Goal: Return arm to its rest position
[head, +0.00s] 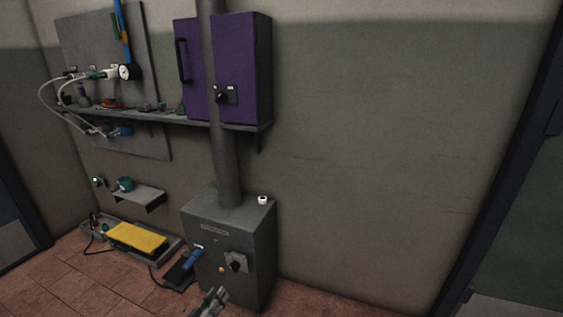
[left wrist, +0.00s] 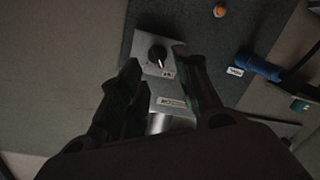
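My left gripper (head: 212,300) shows at the bottom of the head view, low in front of the grey floor cabinet (head: 255,235). In the left wrist view my left gripper (left wrist: 155,65) has its two dark fingers spread apart, with nothing held between them. Beyond the fingertips is a black rotary knob (left wrist: 157,53) on a light plate. I cannot tell whether a finger touches the plate. The knob also shows on the cabinet front in the head view (head: 236,262). My right gripper is not in view.
A blue plug (head: 193,257) sticks out at the cabinet's left side. An orange button (left wrist: 220,10) is near the knob. A pipe (head: 226,165) rises from the cabinet past a purple box (head: 248,65). A yellow pad (head: 137,238) lies left. The wall at right is clear.

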